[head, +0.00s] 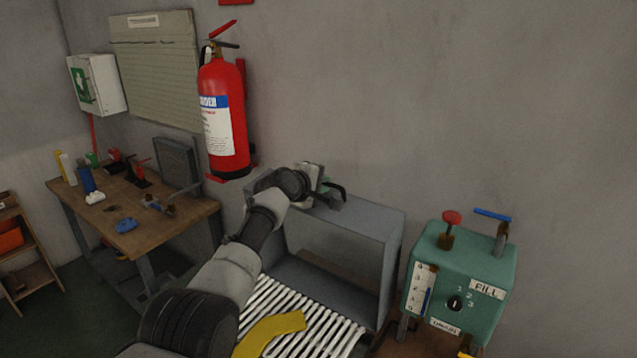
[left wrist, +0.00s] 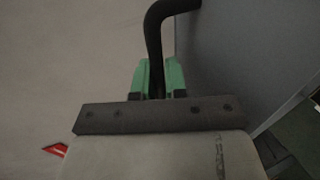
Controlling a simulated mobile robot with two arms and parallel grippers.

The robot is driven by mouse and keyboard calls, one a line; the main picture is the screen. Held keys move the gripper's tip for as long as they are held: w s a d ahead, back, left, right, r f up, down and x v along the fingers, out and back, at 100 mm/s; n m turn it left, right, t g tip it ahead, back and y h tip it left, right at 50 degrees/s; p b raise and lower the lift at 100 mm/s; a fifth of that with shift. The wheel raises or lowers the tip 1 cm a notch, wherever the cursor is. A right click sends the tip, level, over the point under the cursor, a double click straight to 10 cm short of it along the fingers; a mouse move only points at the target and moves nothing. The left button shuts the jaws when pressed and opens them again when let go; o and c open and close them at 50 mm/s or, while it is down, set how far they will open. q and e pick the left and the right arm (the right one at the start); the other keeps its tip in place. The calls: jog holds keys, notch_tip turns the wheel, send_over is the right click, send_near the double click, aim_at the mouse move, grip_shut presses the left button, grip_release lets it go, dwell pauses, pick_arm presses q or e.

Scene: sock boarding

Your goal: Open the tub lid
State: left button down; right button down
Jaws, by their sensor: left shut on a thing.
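A grey box-shaped piece (head: 392,248), which looks like the tub lid, stands upright behind white slats (head: 325,325) with its hollow side toward me. A black curved handle (head: 338,190) is at its top left edge. My left gripper (head: 325,186) is at this handle. In the left wrist view my green fingers (left wrist: 158,76) are shut on the black handle (left wrist: 154,35), beside a grey panel (left wrist: 245,50). The lid's hinge line is not clear, and my arm hides the left part of the slats. My right gripper is not in view.
A yellow cloth piece (head: 270,333) lies on the slats. A green box with a FILL label (head: 462,275) stands at the right. A red fire extinguisher (head: 222,120) hangs on the wall behind my gripper. A wooden bench (head: 160,228) with tools is at the left.

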pick_arm(q)
jog(key=shift+f, duration=0.25)
jog(key=c, duration=1.2)
grip_release()
jog(key=shift+r, duration=0.1)
jog(key=shift+a, duration=0.1)
jog(key=shift+v, duration=1.1)
jog(key=shift+b+v, duration=0.8)
jog(key=shift+v, duration=3.45)
